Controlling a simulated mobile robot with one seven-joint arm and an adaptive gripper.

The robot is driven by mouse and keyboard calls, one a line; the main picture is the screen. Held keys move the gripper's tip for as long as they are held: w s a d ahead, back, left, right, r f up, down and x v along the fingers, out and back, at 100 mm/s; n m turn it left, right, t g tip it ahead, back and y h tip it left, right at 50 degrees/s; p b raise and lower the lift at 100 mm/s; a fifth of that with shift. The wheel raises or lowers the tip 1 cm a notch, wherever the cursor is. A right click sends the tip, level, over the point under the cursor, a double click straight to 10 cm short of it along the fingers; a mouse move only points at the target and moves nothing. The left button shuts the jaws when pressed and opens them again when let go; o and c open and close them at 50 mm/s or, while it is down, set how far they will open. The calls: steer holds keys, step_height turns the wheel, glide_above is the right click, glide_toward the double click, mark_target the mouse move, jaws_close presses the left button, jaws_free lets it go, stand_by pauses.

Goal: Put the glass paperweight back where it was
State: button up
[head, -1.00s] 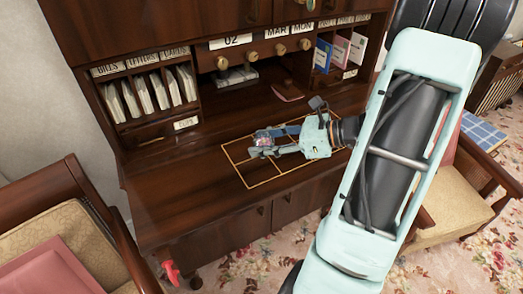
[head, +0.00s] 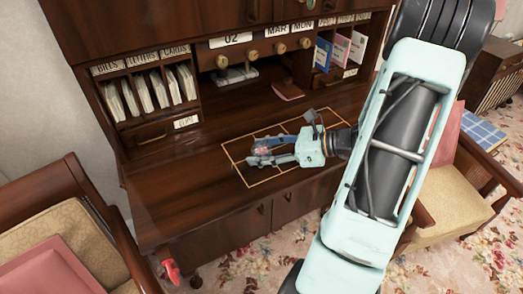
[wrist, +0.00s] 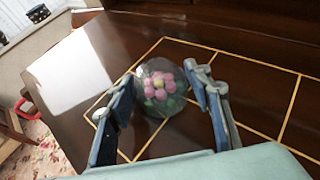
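The glass paperweight (wrist: 160,86) is a clear ball with a pink flower inside. In the head view the paperweight (head: 262,151) shows small, partly hidden between the fingertips of my gripper (head: 259,152). It is over the left part of a gold-lined grid (head: 240,172) on the dark wooden desk top (head: 185,165). I cannot tell whether it touches the desk.
Pigeonholes with envelopes (head: 150,95) stand at the back left, and colored booklets (head: 335,52) at the back right. A stamp-like metal item (head: 237,75) and a small reddish piece (head: 288,92) lie at the back. Chairs flank the desk. The desk's left part is clear.

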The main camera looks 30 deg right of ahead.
steer(key=shift+o, duration=1.1)
steer(key=shift+r, duration=0.2)
steer(key=b+v, duration=0.1)
steer(key=v, duration=0.9)
steer(key=shift+s+d, duration=0.15)
steer(key=shift+d, duration=0.05)
steer(key=shift+v, duration=0.8)
steer(key=shift+a+r, duration=0.15)
